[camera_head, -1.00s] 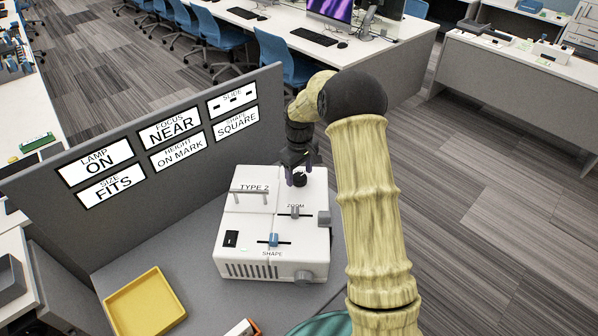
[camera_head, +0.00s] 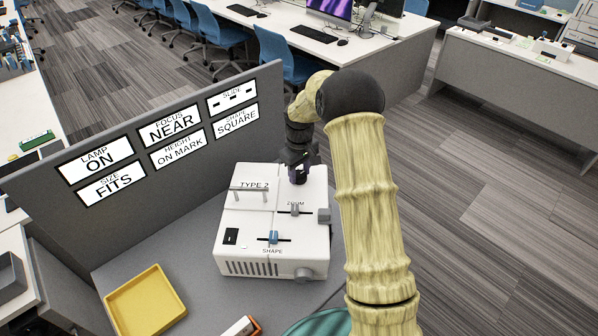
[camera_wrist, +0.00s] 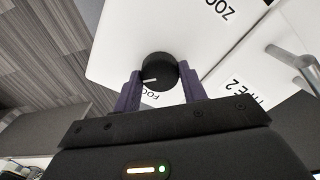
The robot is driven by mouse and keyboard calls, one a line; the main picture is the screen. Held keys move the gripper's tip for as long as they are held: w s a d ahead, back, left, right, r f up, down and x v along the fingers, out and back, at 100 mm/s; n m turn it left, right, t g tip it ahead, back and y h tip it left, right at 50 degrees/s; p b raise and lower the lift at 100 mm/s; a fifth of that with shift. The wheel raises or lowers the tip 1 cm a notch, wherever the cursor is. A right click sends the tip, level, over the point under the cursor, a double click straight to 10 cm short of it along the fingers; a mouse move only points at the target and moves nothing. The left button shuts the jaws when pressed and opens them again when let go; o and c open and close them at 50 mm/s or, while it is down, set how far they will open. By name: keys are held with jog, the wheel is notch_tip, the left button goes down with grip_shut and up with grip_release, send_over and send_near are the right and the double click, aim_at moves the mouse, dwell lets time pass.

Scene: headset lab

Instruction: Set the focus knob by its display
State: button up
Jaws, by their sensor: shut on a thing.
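The focus knob (camera_wrist: 158,76) is a round black knob with a white pointer line on top of a white machine (camera_head: 231,212) marked TYPE 2. My gripper (camera_wrist: 160,92) has one dark finger on each side of the knob and is shut on it in the wrist view. In the head view my gripper (camera_head: 298,176) points down at the machine's back right corner and hides the knob. The FOCUS label beside the knob is partly covered. The focus display (camera_head: 170,128) on the grey panel reads NEAR.
Other displays read LAMP ON, SIZE FITS, HEIGHT ON MARK, SHAPE SQUARE, and SLIDE with dashes. The machine has a zoom slider (camera_head: 295,209), a blue shape slider (camera_head: 273,237) and a metal handle (camera_head: 250,190). A yellow tray (camera_head: 146,302) lies at the front left.

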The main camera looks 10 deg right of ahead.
aim_at(299, 174)
jog(key=m, duration=0.6)
jog(key=shift+m+b, duration=0.3)
jog(key=m, duration=0.6)
jog(key=shift+r+m, duration=0.1)
jog(key=shift+m, duration=0.2)
jog(key=o, duration=1)
jog(key=shift+c, duration=0.2)
notch_tip(299, 174, up, 17)
jog(key=b, duration=0.2)
jog(key=shift+r, duration=0.2)
